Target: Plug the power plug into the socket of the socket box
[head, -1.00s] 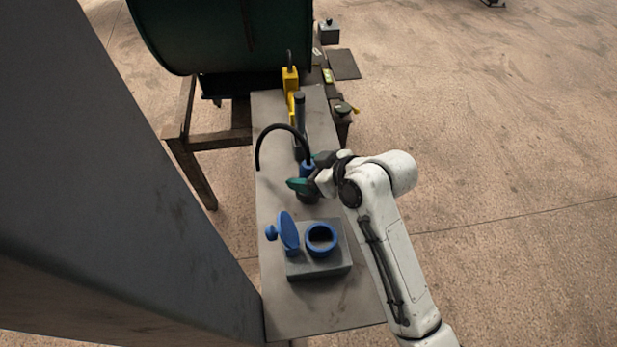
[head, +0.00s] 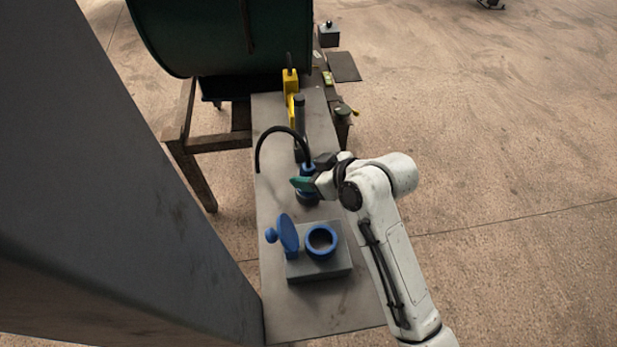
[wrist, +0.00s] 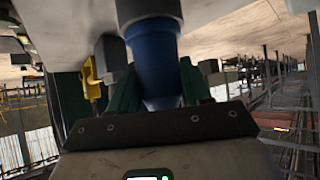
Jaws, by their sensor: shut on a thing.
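The socket box is a grey block (head: 338,266) with a round blue socket (head: 320,241), on the near part of the grey bench. Its blue lid (head: 288,232) stands open at the left of the socket. The blue power plug (head: 309,170) with its black cable (head: 264,148) is in my gripper (head: 303,184), a little beyond the box. In the wrist view the blue plug (wrist: 152,58) sits between the green fingers (wrist: 158,88), which are shut on it. The plug is apart from the socket. The gripper partly hides the plug in the head view.
A dark upright cylinder (head: 299,115) and a yellow clamp-like thing (head: 290,85) stand farther back on the bench (head: 325,305). A large dark green drum (head: 225,35) is behind. A big grey panel (head: 120,200) fills the left. The bench front is clear.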

